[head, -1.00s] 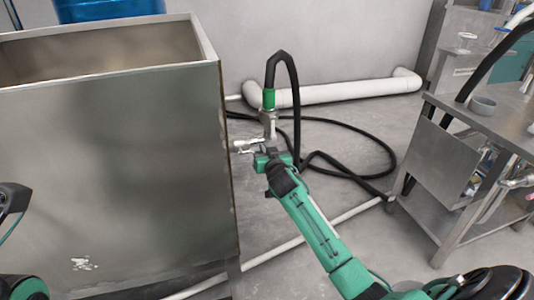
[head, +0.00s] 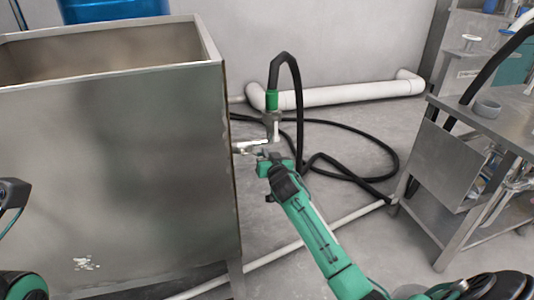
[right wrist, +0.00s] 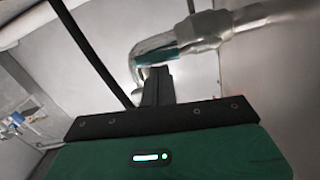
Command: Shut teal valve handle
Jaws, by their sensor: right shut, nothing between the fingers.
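A silver valve pipe (head: 252,144) sticks out from the right side of the metal tank, with a hose fitting rising from it. In the right wrist view a small teal part (right wrist: 168,58), which looks like the valve handle, lies along the silver pipe (right wrist: 205,38). In the head view I cannot make out the handle clearly. My right gripper (head: 261,157) is shut and empty, just below and in front of the pipe. In the right wrist view its dark fingers (right wrist: 157,84) are together, just below the teal part; I cannot tell whether they touch it.
The big metal tank (head: 130,150) fills the left. A black hose (head: 295,85) loops up from the green connector (head: 271,100) and lies coiled on the floor. A white pipe (head: 340,95) runs along the wall. A metal table (head: 505,125) stands at right. Part of my left arm shows at the left edge.

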